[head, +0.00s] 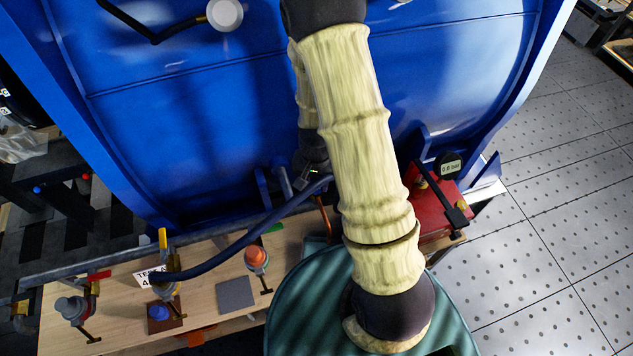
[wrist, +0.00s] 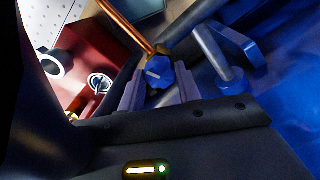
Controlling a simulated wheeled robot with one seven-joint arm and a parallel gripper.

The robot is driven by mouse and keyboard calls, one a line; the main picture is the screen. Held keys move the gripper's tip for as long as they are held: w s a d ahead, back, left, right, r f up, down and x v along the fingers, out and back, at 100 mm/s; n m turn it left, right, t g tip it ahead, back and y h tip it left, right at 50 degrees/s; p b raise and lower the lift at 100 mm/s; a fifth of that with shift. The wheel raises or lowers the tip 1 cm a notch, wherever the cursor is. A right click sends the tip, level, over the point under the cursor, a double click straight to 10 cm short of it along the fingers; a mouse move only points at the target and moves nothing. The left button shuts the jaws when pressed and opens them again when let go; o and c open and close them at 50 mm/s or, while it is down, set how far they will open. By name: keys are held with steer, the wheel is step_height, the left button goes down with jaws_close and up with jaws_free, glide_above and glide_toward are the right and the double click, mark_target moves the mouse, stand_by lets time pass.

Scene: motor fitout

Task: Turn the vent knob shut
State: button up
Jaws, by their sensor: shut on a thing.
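In the wrist view, the vent knob appears as a small blue faceted knob (wrist: 157,73) with a pale mark on its face. It sits at the end of a copper-coloured pipe (wrist: 130,25). My gripper (wrist: 159,80) has its two grey fingers on either side of the knob and is shut on it. In the head view, my arm covers most of this spot, and the knob cannot be made out there.
A red box with a small gauge display (head: 451,167), seemingly reading 0.6 bar, stands right of my arm. A blue tank (head: 200,120) fills the back. A dark blue hose (head: 245,240) crosses to a wooden bench (head: 110,322) with several valves. Perforated floor (head: 560,220) is clear at right.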

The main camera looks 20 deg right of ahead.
mark_target(316, 185)
steer(key=shift+w+m, duration=0.1)
steer(key=shift+m, duration=2.2)
steer(key=o, duration=1)
steer(key=shift+c, duration=0.2)
step_height(316, 185, up, 18)
steer(key=shift+f, duration=0.25)
steer(key=shift+f, duration=0.1)
